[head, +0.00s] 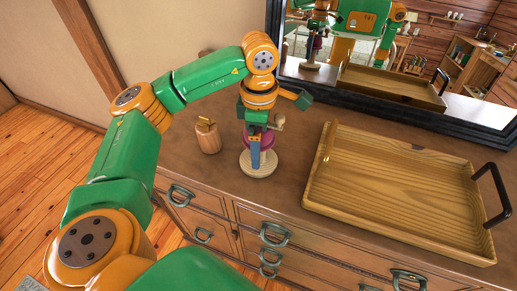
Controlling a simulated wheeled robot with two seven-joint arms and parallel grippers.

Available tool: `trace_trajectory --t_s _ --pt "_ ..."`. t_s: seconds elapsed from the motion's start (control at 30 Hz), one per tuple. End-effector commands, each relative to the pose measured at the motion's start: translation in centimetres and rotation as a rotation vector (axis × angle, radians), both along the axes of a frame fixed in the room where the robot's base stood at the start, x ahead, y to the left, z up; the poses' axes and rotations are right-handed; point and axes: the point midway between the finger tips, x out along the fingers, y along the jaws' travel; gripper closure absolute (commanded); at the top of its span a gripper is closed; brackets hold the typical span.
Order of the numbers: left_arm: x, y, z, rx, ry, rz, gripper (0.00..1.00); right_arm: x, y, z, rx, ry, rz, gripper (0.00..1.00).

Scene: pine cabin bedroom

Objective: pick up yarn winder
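The yarn winder (268,142) stands upright on the dresser top, with a pale round base and a dark pink body. My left gripper (255,155) reaches down over it from above. One blue finger shows in front of the body. The other finger is hidden, so I cannot tell whether the gripper is closed on the winder. The winder's upper part is largely covered by the gripper. My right gripper is not in view.
A small wooden pot (208,139) with a brass-coloured piece on top stands left of the winder. A black-framed mirror (400,105) stands behind.

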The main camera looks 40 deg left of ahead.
Motion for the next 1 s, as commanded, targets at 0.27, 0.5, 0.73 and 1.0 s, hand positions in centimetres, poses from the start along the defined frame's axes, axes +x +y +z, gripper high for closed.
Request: trace_trajectory --t_s 0.27,0.5,0.73,1.0 --pt "0.0 0.0 0.0 0.0 0.0 0.0 0.49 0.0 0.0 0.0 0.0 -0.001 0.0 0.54" --pt "0.0 0.0 0.1 -0.001 0.0 0.0 0.57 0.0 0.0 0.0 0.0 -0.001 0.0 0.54" --pt "0.1 0.0 2.8 -0.001 -0.005 0.0 0.57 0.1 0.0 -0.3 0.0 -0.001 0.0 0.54" --pt "-5.4 -2.9 9.9 0.003 -0.01 -0.006 0.57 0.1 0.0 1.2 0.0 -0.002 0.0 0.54"
